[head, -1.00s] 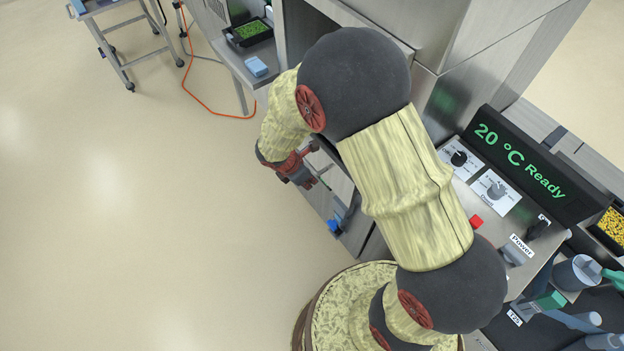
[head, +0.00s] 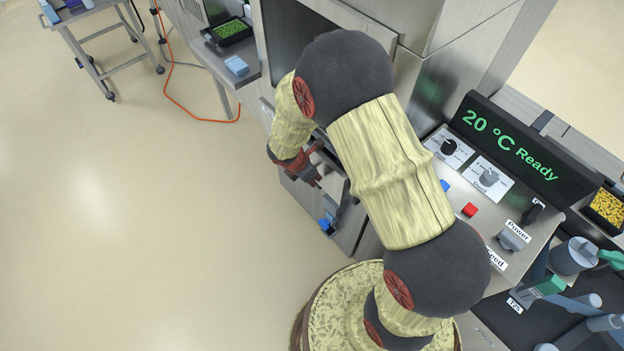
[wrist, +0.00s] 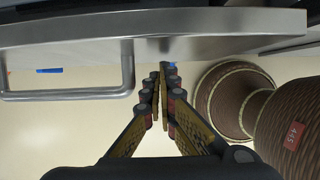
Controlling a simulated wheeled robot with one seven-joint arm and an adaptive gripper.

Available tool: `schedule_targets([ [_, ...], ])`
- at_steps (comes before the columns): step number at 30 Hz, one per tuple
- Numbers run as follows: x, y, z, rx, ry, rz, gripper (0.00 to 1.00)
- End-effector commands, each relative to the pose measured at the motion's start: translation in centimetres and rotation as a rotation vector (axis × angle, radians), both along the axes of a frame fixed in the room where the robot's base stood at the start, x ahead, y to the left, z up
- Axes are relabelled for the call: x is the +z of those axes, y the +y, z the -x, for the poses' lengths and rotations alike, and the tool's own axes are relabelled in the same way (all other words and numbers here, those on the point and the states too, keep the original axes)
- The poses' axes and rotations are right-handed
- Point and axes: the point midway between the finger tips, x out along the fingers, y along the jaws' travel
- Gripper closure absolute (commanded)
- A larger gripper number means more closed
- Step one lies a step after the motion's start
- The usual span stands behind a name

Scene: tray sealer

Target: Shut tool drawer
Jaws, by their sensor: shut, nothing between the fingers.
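The tool drawer (wrist: 225,28) shows in the wrist view as a wide metal front across the top, with a bar handle (wrist: 75,95) at its left. In the head view the drawer area (head: 346,208) is low on the machine's front, largely covered by my arm, so how far it stands out is hard to tell. My gripper (head: 318,183) is at the drawer front in the head view. In the wrist view its fingers (wrist: 165,78) are together and empty, just right of the handle and close to the front. Contact cannot be made out.
The control panel (head: 490,180) with knobs and a red button (head: 470,210) is right of my arm. A shelf with a green-filled tray (head: 230,32) and a blue block (head: 236,66) is at upper left. An orange cable (head: 190,110) lies on the floor. Floor at left is clear.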

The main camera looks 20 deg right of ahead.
Motion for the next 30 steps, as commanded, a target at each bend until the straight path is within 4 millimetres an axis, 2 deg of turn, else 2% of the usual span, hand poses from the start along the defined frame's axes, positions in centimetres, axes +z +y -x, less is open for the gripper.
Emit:
schedule_targets([
  [5,0.1,-0.6,-0.2,-0.002,0.0,0.0,1.0],
  [12,0.2,-4.3,-1.3,-0.005,0.001,0.0,1.0],
  [15,0.1,-5.0,-1.6,-0.002,-0.001,0.0,1.0],
  [30,0.1,-4.8,-1.8,0.0,0.0,0.001,1.0],
])
